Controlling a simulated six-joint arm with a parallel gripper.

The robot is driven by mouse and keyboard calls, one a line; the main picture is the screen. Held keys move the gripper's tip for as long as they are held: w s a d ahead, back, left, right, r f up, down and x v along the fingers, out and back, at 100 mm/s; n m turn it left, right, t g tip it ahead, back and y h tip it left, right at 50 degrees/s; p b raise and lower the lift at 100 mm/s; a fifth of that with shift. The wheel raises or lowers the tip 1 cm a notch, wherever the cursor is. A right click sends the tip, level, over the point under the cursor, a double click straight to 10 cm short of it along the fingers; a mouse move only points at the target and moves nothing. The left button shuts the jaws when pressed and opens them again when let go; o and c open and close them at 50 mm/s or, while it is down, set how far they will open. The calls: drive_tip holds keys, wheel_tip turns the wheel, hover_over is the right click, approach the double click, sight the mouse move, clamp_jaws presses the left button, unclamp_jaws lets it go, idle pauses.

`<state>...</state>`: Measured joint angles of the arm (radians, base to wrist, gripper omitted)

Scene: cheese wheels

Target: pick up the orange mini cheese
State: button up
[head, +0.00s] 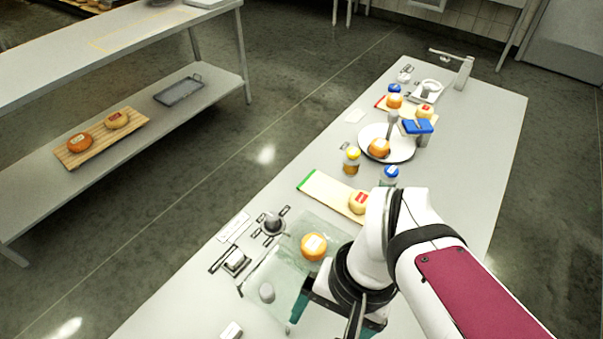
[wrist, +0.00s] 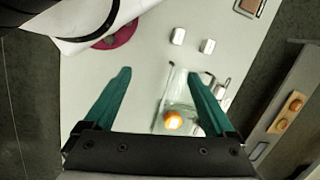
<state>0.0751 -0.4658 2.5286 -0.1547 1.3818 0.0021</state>
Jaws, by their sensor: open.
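An orange mini cheese (head: 314,246) with a pale label sits on a clear glass board (head: 250,287) near my arm. In the wrist view the cheese (wrist: 172,121) lies between the lines of my fingers, nearer the right one, and the glass board (wrist: 178,85) runs under it. My gripper (wrist: 160,78) is open and empty, with teal fingers spread wide. In the head view my gripper (head: 335,318) is beside the cheese, to its lower right, partly hidden by my own wrist. I cannot tell its height above the board.
Other orange cheeses sit on a white plate (head: 367,136) and farther back (head: 394,101). A yellow cheese (head: 358,202) lies on a green-edged board. Jars (head: 351,161) stand nearby. A shelf with cheeses is at left.

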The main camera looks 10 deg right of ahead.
drive_tip(key=w+d+f+m+y, duration=0.2)
drive_tip(key=w+f+m+y, duration=0.1)
drive_tip(key=w+m+y, duration=0.3)
drive_tip(key=m+t+y, duration=0.2)
drive_tip(key=m+t, duration=0.5)
drive_tip(key=m, duration=0.5)
approach(321, 246)
drive_tip(key=x, duration=1.2)
drive_tip(key=c, duration=1.2)
